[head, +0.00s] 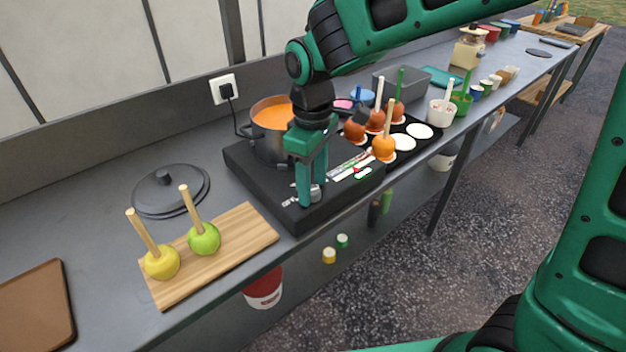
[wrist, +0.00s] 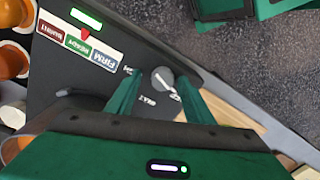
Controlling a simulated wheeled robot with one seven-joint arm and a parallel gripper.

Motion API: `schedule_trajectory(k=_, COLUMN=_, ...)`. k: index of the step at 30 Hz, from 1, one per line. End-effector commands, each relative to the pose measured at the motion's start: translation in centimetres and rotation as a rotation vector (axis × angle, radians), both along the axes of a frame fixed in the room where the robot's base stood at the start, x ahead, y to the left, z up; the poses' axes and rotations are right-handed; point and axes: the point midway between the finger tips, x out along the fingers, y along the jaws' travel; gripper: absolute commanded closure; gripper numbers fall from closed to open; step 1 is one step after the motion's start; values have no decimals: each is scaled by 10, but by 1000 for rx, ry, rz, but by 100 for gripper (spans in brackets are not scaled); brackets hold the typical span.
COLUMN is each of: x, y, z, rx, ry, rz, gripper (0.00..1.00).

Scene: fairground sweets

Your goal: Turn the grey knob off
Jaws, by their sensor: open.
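The grey knob (wrist: 162,80) is a small round dial on the black top of the hot plate (head: 244,162), with a white mark on it pointing to the lower right in the wrist view. In the head view part of the knob (head: 317,193) shows by my fingertips. My gripper (wrist: 160,98) is open and points down at the knob, with one green finger on either side of it in the wrist view. I cannot tell whether the fingers touch it. In the head view my gripper (head: 311,190) stands over the front of the hot plate.
A pot (head: 266,145) of orange liquid stands on the hot plate. A wooden board (head: 215,258) with two apples is at the front left; caramel apples (head: 384,147) stand to the right.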

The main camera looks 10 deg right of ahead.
Motion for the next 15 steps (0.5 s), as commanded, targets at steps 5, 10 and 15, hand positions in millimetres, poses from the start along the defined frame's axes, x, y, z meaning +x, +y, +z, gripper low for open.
schedule_trajectory(k=5, x=0, y=1, z=7, rx=1, ry=-1, rz=2, gripper=52)
schedule_trajectory(k=10, x=1, y=1, z=32, rx=3, ry=-3, rz=1, gripper=52)
schedule_trajectory(k=15, x=2, y=1, z=65, rx=3, ry=-3, rz=0, gripper=52)
